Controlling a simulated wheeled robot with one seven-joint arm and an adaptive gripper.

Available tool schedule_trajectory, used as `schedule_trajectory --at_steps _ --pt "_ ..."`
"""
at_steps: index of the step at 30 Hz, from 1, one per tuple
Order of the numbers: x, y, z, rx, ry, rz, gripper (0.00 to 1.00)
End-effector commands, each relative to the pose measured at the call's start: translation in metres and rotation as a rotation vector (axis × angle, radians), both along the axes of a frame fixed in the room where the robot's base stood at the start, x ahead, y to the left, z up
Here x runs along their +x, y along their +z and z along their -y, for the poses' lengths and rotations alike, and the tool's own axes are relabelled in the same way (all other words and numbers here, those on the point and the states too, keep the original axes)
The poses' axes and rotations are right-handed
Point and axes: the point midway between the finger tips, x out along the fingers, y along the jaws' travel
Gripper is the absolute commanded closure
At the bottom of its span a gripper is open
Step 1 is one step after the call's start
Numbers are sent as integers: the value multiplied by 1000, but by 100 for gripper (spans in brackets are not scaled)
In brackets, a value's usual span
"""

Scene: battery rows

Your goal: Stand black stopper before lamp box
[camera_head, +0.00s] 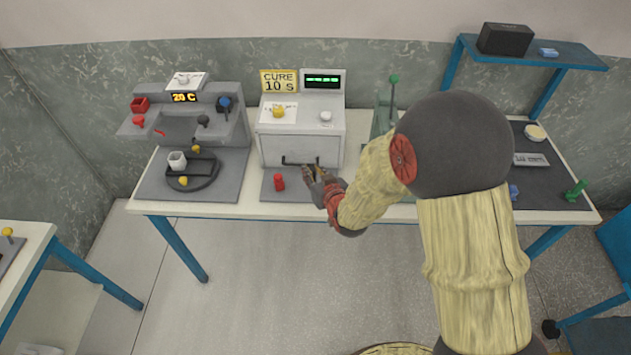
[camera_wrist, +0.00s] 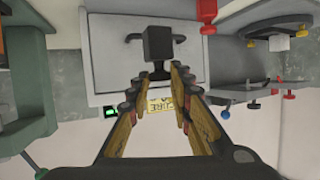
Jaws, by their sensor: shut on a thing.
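The lamp box (camera_head: 302,137) is a pale cabinet with a dark front handle, a yellow CURE 10 S sign and a green display on top. It fills the upper middle of the wrist view (camera_wrist: 105,60), which looks upside down. The black stopper (camera_wrist: 158,44) has a blocky body and a narrower neck. My gripper (camera_wrist: 158,76) is shut on it, with the fingers on either side of its narrow end.
A red stopper (camera_head: 279,182) stands on the grey mat (camera_head: 270,195) before the box, left of my gripper; it also shows in the wrist view (camera_wrist: 207,12). A grey machine (camera_head: 178,120) stands left, a green press (camera_head: 385,115) right. The mat's strip is narrow.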

Motion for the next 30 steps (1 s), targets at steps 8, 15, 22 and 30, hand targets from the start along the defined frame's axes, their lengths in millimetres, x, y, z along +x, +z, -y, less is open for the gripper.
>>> schedule_trajectory --at_steps 8,15,22,30 --pt "28 -37 7 -1 -1 -1 100" --pt "36 -51 8 -1 -1 -2 100" --pt "36 -77 8 0 -1 -1 100" --pt "36 -76 8 0 -1 0 100"
